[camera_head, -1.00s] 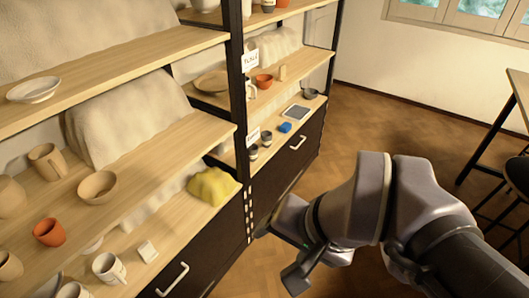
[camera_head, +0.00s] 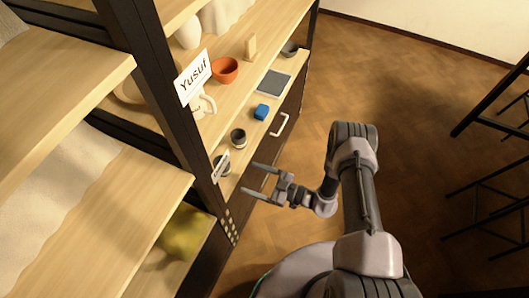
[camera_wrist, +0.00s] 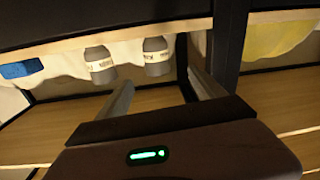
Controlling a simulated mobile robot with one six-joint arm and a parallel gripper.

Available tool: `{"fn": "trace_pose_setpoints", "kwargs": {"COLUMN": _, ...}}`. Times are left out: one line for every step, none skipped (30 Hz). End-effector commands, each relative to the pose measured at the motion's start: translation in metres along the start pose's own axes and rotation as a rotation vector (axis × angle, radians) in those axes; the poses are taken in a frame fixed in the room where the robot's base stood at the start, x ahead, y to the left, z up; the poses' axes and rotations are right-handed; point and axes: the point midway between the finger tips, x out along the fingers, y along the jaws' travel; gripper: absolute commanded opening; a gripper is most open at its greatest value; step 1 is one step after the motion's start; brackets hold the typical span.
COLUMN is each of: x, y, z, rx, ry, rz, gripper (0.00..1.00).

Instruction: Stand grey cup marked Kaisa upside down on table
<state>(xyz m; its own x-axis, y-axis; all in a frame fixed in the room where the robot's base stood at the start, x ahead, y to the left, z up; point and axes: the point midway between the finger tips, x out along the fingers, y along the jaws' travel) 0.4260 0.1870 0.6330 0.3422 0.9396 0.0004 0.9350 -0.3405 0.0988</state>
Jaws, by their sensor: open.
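Two small grey-and-pale cups stand side by side on a wooden shelf board. In the wrist view, which looks inverted, one cup (camera_wrist: 101,66) and the other cup (camera_wrist: 156,57) show small dark lettering on pale bands. I cannot tell which is marked Kaisa. My gripper (camera_head: 249,178) is open and empty in front of the shelf, its fingers pointing at the cups without visibly touching them.
A black post (camera_head: 160,90) and a sign reading Yusuf (camera_head: 193,77) are close by. Dark furniture legs (camera_head: 489,104) stand right; open floor lies between.

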Motion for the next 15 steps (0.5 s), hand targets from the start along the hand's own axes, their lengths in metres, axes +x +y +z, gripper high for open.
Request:
{"fn": "trace_pose_setpoints", "kwargs": {"x": -0.003, "y": -0.005, "z": 0.011, "rx": 0.057, "ry": -0.003, "rz": 0.025, "gripper": 0.78}}
{"fn": "trace_pose_setpoints", "kwargs": {"x": -0.004, "y": -0.007, "z": 0.015, "rx": 0.081, "ry": -0.003, "rz": 0.036, "gripper": 0.78}}
{"fn": "trace_pose_setpoints", "kwargs": {"x": -0.004, "y": -0.007, "z": 0.017, "rx": 0.1, "ry": -0.003, "rz": 0.044, "gripper": 0.78}}
{"fn": "trace_pose_setpoints", "kwargs": {"x": -0.003, "y": -0.008, "z": 0.018, "rx": 0.107, "ry": -0.003, "rz": 0.047, "gripper": 0.78}}
{"fn": "trace_pose_setpoints", "kwargs": {"x": -0.001, "y": -0.008, "z": 0.019, "rx": 0.109, "ry": -0.004, "rz": 0.048, "gripper": 0.78}}
{"fn": "trace_pose_setpoints", "kwargs": {"x": 0.004, "y": -0.008, "z": 0.018, "rx": 0.108, "ry": -0.004, "rz": 0.045, "gripper": 0.78}}
{"fn": "trace_pose_setpoints", "kwargs": {"x": 0.007, "y": -0.008, "z": 0.018, "rx": 0.107, "ry": -0.004, "rz": 0.044, "gripper": 0.78}}
{"fn": "trace_pose_setpoints", "kwargs": {"x": 0.011, "y": -0.008, "z": 0.018, "rx": 0.106, "ry": -0.004, "rz": 0.044, "gripper": 0.78}}
{"fn": "trace_pose_setpoints", "kwargs": {"x": 0.018, "y": -0.008, "z": 0.017, "rx": 0.105, "ry": -0.003, "rz": 0.042, "gripper": 0.78}}
{"fn": "trace_pose_setpoints", "kwargs": {"x": 0.023, "y": -0.008, "z": 0.017, "rx": 0.105, "ry": -0.003, "rz": 0.042, "gripper": 0.78}}
{"fn": "trace_pose_setpoints", "kwargs": {"x": 0.028, "y": -0.008, "z": 0.018, "rx": 0.104, "ry": -0.003, "rz": 0.041, "gripper": 0.78}}
{"fn": "trace_pose_setpoints", "kwargs": {"x": 0.035, "y": -0.007, "z": 0.018, "rx": 0.104, "ry": -0.004, "rz": 0.041, "gripper": 0.78}}
{"fn": "trace_pose_setpoints", "kwargs": {"x": 0.04, "y": -0.007, "z": 0.017, "rx": 0.103, "ry": -0.003, "rz": 0.041, "gripper": 0.78}}
{"fn": "trace_pose_setpoints", "kwargs": {"x": 0.046, "y": -0.007, "z": 0.017, "rx": 0.103, "ry": -0.003, "rz": 0.041, "gripper": 0.78}}
{"fn": "trace_pose_setpoints", "kwargs": {"x": 0.052, "y": -0.007, "z": 0.018, "rx": 0.103, "ry": -0.003, "rz": 0.041, "gripper": 0.78}}
